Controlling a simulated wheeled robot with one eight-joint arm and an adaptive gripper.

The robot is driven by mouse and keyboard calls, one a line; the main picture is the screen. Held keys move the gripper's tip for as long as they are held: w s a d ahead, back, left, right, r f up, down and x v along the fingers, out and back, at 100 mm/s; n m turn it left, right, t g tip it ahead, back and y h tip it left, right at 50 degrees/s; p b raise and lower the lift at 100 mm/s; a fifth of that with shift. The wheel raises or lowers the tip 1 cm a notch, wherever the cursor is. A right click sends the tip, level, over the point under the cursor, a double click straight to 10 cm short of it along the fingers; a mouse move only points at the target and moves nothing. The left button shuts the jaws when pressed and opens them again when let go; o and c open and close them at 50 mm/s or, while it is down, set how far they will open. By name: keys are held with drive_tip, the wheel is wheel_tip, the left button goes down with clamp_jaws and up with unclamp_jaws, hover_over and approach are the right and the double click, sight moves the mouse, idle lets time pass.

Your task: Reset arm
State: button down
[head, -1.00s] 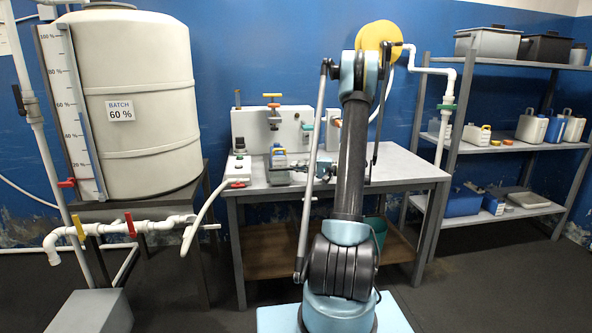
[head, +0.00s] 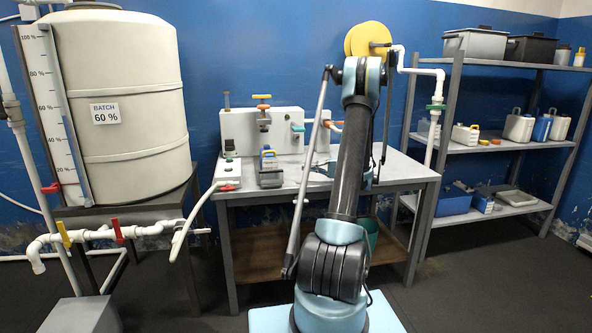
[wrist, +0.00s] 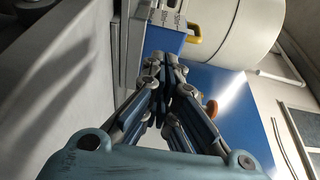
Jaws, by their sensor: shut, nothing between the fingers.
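My arm stands in the middle of the head view, its dark upper link rising in front of the metal table (head: 232,196). Beyond the fingers are a blue surface, a yellow handle (wrist: 207,30) and a large pale rounded body (wrist: 238,28), all seen tilted.
A white panel unit with valves (head: 248,125) stands at the table's back, with a small bottle in a grey holder (head: 270,179) before it. A large tank (head: 130,100) with white pipes is left. A shelf rack (head: 520,145) with jugs and bins is right.

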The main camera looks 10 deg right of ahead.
drive_tip(key=s+a+r+n+g+h, duration=0.15)
drive_tip(key=s+a+h, duration=0.25)
drive_tip(key=s+a, duration=0.45)
drive_tip(key=s+a+r+m+g+h, duration=0.15)
drive_tip(key=s+a+r+h, duration=0.35)
drive_tip(key=s, duration=0.6)
drive_tip(key=s+d+f+n+h, duration=0.1)
drive_tip(key=s+f, duration=0.3)
drive_tip(key=s, duration=0.4)
drive_tip(key=s+d+f+n+h, duration=0.1)
drive_tip(key=s+f+h, duration=0.3)
drive_tip(key=s, duration=0.5)
drive_tip(key=s+d+f+n+g+h, duration=0.1)
drive_tip(key=s+d+f+n+h, duration=0.1)
drive_tip(key=s, duration=0.6)
drive_tip(key=shift+s+d+f+h, duration=0.25)
drive_tip(key=shift+f+h, duration=0.25)
drive_tip(key=shift+f, duration=0.6)
drive_tip(key=shift+w, duration=0.1)
drive_tip(key=shift+w+f, duration=0.2)
drive_tip(key=shift+w, duration=0.2)
